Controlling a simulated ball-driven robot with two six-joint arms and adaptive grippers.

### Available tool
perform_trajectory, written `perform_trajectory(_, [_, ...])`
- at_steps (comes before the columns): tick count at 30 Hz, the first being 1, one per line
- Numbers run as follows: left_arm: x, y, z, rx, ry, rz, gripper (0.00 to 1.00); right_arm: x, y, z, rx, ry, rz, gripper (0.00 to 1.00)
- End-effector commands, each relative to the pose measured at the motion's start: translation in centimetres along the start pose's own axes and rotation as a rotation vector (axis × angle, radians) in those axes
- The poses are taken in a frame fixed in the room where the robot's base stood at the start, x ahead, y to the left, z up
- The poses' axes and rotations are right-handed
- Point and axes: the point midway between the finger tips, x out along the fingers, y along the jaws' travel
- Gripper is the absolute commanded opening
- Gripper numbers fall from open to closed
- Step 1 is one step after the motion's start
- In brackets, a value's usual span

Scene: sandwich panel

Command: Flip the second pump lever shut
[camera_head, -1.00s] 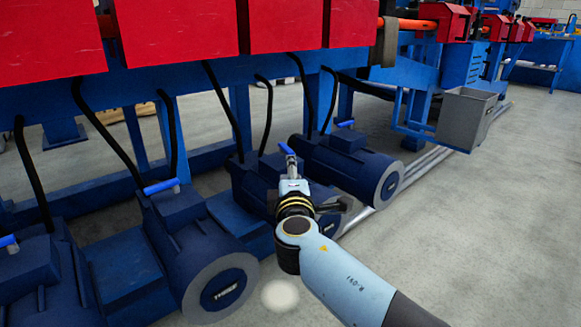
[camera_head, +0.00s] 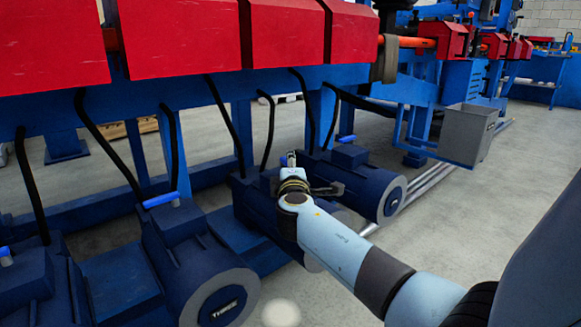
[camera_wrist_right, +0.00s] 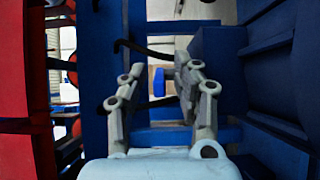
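Several dark blue pumps stand in a row in the head view, each with a blue lever on top. One lever (camera_head: 284,162) is right beside my right gripper (camera_head: 291,160), partly hidden by it. In the right wrist view, a small blue upright piece (camera_wrist_right: 158,82), which looks like this lever's handle, shows between the spread fingers of my right gripper (camera_wrist_right: 160,65). I cannot tell whether they touch it. The gripper is open. Other levers are at the left (camera_head: 161,199), the far left edge (camera_head: 5,254) and the far right pump (camera_head: 345,139). My left gripper is not in view.
Red boxes (camera_head: 180,40) on a blue frame overhang the pumps, and black hoses (camera_head: 108,150) hang down between. A grey bin (camera_head: 466,133) is at the right. The grey floor (camera_head: 450,225) in front is clear.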

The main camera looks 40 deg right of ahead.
Motion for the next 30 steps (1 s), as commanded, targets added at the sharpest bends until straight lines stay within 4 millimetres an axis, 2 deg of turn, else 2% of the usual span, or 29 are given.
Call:
perform_trajectory(1, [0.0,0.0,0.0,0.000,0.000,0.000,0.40,0.0,0.0,0.0,0.000,0.000,0.000,0.22])
perform_trajectory(6, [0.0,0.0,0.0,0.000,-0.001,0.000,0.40,0.0,0.0,0.0,0.000,0.000,0.000,0.00])
perform_trajectory(14, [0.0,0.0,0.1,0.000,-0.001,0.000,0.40,0.0,-0.1,0.1,-0.002,0.017,0.000,0.00])
perform_trajectory(22, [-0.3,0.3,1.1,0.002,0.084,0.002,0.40,0.5,-0.4,1.1,-0.005,0.236,-0.001,0.00])
perform_trajectory(30, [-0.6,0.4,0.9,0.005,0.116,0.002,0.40,0.5,-0.1,1.0,0.001,0.281,-0.001,0.00])
